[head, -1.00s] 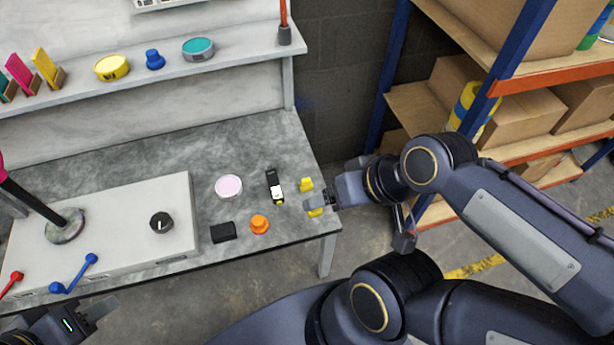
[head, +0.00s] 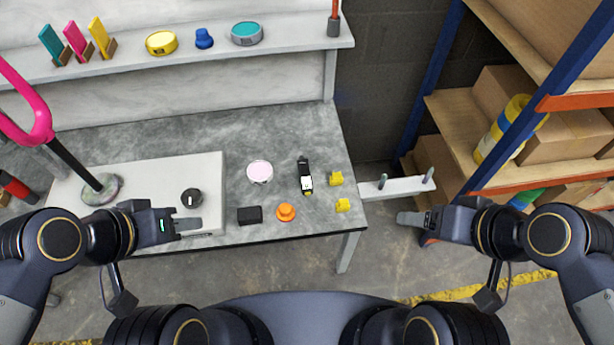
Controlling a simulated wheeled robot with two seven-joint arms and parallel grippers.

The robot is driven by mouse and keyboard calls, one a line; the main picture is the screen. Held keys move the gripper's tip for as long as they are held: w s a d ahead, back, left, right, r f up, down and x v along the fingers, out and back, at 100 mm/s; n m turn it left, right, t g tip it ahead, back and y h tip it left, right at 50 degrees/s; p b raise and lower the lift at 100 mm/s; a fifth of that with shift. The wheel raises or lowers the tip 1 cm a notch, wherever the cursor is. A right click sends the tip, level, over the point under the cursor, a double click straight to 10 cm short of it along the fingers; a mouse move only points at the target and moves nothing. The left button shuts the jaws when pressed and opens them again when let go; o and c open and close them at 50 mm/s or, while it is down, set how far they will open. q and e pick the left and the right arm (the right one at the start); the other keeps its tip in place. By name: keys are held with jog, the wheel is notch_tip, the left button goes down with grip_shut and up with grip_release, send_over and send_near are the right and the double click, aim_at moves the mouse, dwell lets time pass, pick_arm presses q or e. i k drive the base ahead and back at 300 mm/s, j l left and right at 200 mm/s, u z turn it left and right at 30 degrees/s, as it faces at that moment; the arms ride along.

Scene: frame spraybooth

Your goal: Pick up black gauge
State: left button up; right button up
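The black gauge (head: 305,172), a slim black device with a white face and a yellow tip, lies on the grey bench top near its right end. My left gripper (head: 194,225) is over the front edge of the bench, left of the gauge and apart from it. My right gripper (head: 406,218) is off the bench to the right, over the floor, also apart from the gauge. Nothing shows held in either gripper. The finger gap cannot be made out on either one.
Near the gauge lie a pale pink disc (head: 260,172), a black block (head: 249,215), an orange knob (head: 286,212) and two yellow pieces (head: 336,178). Shelving with cartons (head: 568,125) is at right.

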aim_at(305, 178)
jog(key=i+j+u, duration=0.15)
jog(key=j+u, duration=0.25)
jog(key=i+j+u, duration=0.2)
jog(key=u, duration=0.2)
